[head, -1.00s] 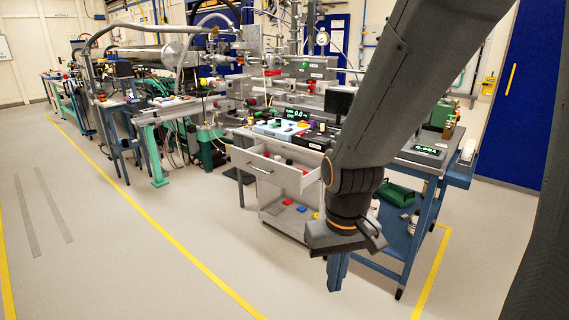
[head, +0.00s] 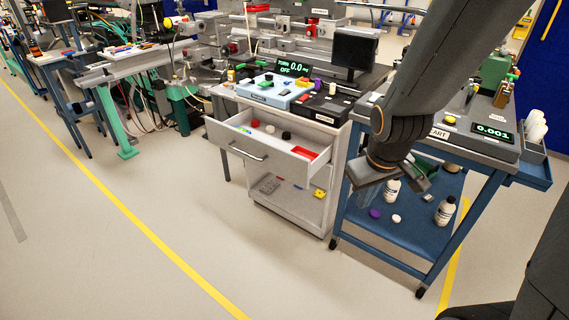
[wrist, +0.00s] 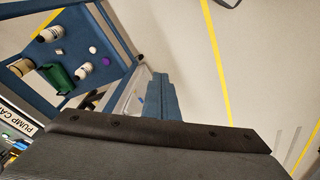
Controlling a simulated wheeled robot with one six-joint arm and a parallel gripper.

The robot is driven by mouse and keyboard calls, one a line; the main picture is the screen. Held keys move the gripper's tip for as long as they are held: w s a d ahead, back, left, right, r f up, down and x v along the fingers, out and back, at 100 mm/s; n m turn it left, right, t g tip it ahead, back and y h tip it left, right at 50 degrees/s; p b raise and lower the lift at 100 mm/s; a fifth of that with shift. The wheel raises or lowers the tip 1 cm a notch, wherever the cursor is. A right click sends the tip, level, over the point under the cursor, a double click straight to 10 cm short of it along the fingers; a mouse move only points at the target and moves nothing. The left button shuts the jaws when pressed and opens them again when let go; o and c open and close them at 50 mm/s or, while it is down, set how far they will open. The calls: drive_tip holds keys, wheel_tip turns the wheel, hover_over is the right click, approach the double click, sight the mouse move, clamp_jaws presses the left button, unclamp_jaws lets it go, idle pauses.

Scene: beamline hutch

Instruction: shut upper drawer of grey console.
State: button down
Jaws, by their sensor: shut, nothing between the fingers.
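The grey console (head: 285,211) stands in the middle of the head view. Its upper drawer (head: 239,141) is pulled out, with a bar handle (head: 247,151) on its front. Several small items lie in the drawer, including a red block (head: 305,153) and dark round pieces. Below it is an open space with small items on its floor. My gripper (head: 368,184) is shut and empty, right of the drawer, in front of the blue cart and apart from the drawer front. In the wrist view my dark gripper body (wrist: 150,140) fills the bottom; the drawer is not clearly visible there.
A blue cart (head: 400,224) stands close against the console's right, with bottles on its lower shelf. Instruments and a monitor (head: 356,58) sit on top of the console. The floor (head: 170,190) in front and left is clear, with a yellow line.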

drive_tip(key=w+a+f+n+t+b, duration=0.1)
drive_tip(key=w+f+n+t+b, duration=0.2)
drive_tip(key=w+f+n, duration=0.5)
drive_tip(key=n+t+y+b, duration=0.8)
drive_tip(key=n+y+b, duration=0.3)
drive_tip(key=n, duration=0.3)
approach(281, 164)
drive_tip(key=s+a+r, duration=0.1)
drive_tip(key=s+a, duration=0.1)
drive_tip(key=s, duration=0.4)
drive_tip(key=x, duration=0.3)
drive_tip(key=w+d+x, duration=0.1)
drive_tip(key=x, duration=0.3)
drive_tip(key=d+r+b+x, duration=0.1)
drive_tip(key=x, duration=0.3)
drive_tip(key=shift+w, duration=0.3)
drive_tip(key=shift+w+d, duration=0.3)
drive_tip(key=shift+w, duration=0.1)
